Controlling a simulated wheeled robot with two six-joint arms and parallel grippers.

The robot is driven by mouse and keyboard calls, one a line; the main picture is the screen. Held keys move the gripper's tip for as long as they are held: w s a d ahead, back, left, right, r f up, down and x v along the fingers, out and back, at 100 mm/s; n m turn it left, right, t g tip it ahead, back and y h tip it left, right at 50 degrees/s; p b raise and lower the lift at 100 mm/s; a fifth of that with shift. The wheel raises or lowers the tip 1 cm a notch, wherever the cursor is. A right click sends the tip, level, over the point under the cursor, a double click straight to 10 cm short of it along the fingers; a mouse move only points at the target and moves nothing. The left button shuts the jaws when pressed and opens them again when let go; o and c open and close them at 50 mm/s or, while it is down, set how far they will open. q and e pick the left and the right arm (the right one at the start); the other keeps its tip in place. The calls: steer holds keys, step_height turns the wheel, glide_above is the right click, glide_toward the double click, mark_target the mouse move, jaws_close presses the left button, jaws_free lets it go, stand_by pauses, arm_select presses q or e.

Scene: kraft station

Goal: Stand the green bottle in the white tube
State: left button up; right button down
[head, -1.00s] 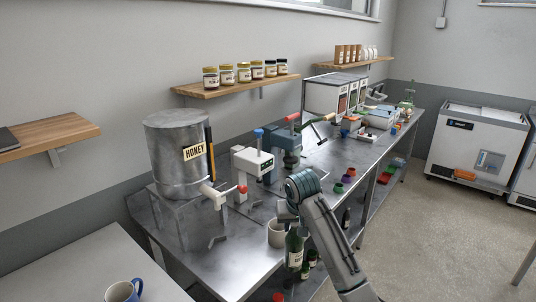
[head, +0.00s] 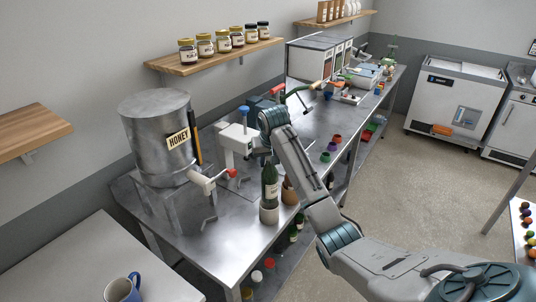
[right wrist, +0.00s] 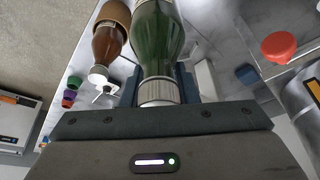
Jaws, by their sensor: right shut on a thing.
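The green bottle (head: 269,187) is upright with a pale label, and its lower end meets the top of the white tube (head: 269,213) near the bench's front edge. I cannot tell how deep its base sits in the tube. My right gripper (head: 267,158) is above it, shut on the bottle's neck. In the right wrist view the green bottle (right wrist: 156,42) stretches away from between the fingers (right wrist: 158,92), its pale cap end nearest me. The tube is not clearly visible there. My left gripper is out of view.
A brown bottle (right wrist: 107,45) stands close beside the green one, in a brown holder. Small coloured cups (head: 325,157) lie further right. More bottles (head: 293,232) stand below the bench.

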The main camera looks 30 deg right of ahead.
steer(key=shift+w+f, duration=0.1)
steer(key=shift+f, duration=2.05)
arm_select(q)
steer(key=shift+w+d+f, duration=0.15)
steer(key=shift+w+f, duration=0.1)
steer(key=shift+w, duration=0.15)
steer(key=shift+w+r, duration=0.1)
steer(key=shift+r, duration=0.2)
arm_select(e)
steer(key=shift+r, duration=0.1)
